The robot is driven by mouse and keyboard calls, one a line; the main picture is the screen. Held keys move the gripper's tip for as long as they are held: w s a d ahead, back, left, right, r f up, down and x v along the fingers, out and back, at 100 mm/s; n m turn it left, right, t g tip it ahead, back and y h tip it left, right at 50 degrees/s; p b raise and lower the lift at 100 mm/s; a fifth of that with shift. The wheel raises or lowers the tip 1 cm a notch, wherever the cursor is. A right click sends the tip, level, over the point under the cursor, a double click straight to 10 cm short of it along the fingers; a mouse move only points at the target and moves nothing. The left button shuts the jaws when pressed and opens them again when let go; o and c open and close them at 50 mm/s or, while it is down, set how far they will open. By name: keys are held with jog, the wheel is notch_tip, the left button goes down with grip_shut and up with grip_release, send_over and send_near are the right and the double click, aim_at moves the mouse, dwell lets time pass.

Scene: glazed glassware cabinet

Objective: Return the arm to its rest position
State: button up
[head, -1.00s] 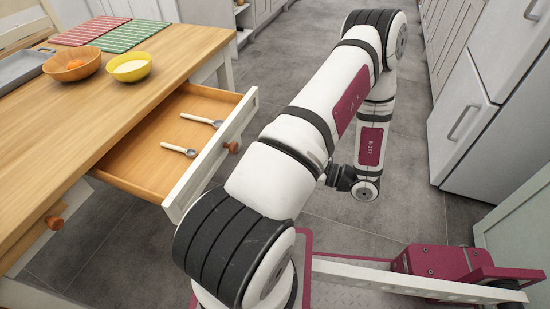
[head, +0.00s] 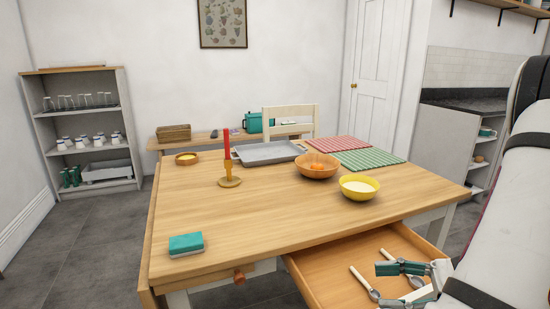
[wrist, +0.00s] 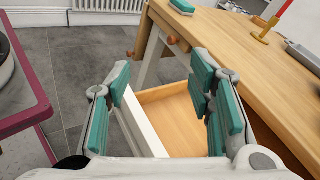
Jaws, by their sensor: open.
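My gripper (head: 393,286) is at the lower right of the head view, in front of the open drawer (head: 320,285) as seen there. Its teal-padded fingers are apart with nothing between them. In the wrist view my gripper (wrist: 160,85) also shows open and empty, with the drawer (wrist: 165,95) beyond and between its fingers. My arm (head: 505,220) fills the right edge of the head view. Two spoons (head: 362,280) lie in the drawer, the right one partly hidden by my gripper.
A glassware shelf (head: 35,125) stands far left. Floor (head: 90,240) is clear at left.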

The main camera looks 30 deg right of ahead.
jog(key=w+a+r+n+g, duration=0.1)
jog(key=a+r+n+g, duration=0.35)
jog(key=a, duration=0.25)
jog(key=w+a+r+n+g, duration=0.2)
jog(key=a+r+n+g, duration=0.1)
jog(key=a+n+g, duration=0.4)
jog(key=s+a+r+n+h, duration=0.3)
jog(key=s+a+n+h, duration=0.6)
jog(key=n, duration=0.4)
notch_tip(320, 180, up, 22)
jog(key=a+t+h+p, duration=0.1)
jog(key=t+p, duration=0.3)
jog(key=p, duration=1.5)
jog(key=shift+w+f+p, duration=0.2)
jog(key=shift+w+p, duration=0.1)
jog(key=shift+w, duration=0.1)
